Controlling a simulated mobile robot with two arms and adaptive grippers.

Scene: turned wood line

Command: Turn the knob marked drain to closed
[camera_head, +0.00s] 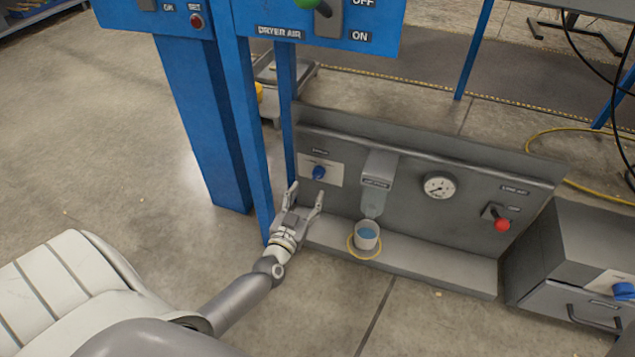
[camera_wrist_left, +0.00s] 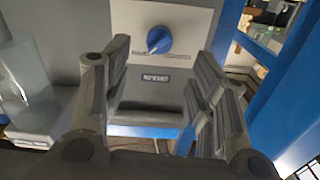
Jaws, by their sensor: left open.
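The drain knob (camera_head: 318,172) is blue and sits on a white plate on the left part of the low grey panel, under a small label. In the left wrist view the blue knob (camera_wrist_left: 158,40) has a pale pointer mark aimed toward the picture's lower left; the small end markings are too blurred to read surely. My left gripper (camera_head: 306,191) is open and empty, in front of and slightly below the knob. In the left wrist view its fingers (camera_wrist_left: 162,62) stand to either side of the knob's line, apart from it. My right gripper is not in view.
A cup of blue liquid (camera_head: 367,234) stands on the panel's ledge, under a grey spout (camera_head: 377,180). A gauge (camera_head: 439,185) and a red-knobbed lever (camera_head: 502,224) are further right. A blue post (camera_head: 247,130) rises close left of the gripper. Another blue knob (camera_head: 624,290) is far right.

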